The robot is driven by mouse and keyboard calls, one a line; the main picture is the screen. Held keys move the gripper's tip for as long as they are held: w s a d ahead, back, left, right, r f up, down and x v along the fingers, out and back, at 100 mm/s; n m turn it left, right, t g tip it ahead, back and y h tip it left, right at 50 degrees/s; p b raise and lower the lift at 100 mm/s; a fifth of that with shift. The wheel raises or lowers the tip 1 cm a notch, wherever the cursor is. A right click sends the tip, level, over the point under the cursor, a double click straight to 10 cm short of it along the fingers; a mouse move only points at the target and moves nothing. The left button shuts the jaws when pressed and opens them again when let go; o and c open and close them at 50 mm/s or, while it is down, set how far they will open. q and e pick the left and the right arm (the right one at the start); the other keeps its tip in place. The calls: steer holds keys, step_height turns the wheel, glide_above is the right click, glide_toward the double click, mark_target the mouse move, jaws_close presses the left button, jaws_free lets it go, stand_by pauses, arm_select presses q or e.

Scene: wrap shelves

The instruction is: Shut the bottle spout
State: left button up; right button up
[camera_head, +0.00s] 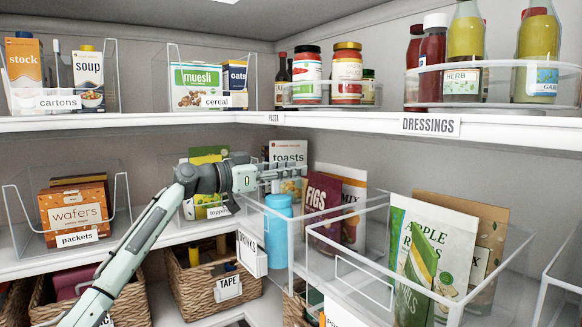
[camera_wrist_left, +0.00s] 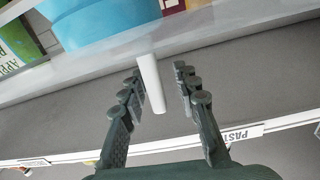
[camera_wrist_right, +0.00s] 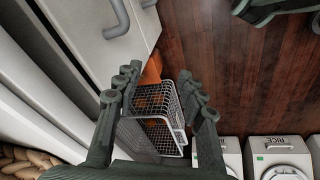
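The blue bottle (camera_head: 278,222) stands upright on the middle shelf, beside a clear bin. In the left wrist view its blue body (camera_wrist_left: 100,22) shows at the top. A white rod (camera_wrist_left: 151,84), which looks like its spout, reaches out between the fingers of my left gripper (camera_wrist_left: 156,80). The fingers are apart, with a gap on each side of the rod. In the head view my left gripper (camera_head: 285,172) is just above the bottle top and hides the spout. My right gripper (camera_wrist_right: 158,78) is open and empty, away from the shelves.
A clear bin (camera_head: 350,262) with snack packets is right of the bottle. A toasts box (camera_head: 290,152) stands behind my left gripper. The upper shelf edge (camera_head: 330,121) runs above it. A wire basket (camera_wrist_right: 150,115) is below my right gripper, near a dark wooden floor.

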arm_select(q)
steer(key=shift+w+d, duration=0.1)
steer(key=shift+d, duration=0.05)
steer(key=shift+c, duration=0.6)
jaws_close()
arm_select(e)
steer(key=shift+w, duration=0.1)
arm_select(q)
steer(key=shift+f, duration=0.1)
arm_select(e)
steer(key=shift+f, duration=0.15)
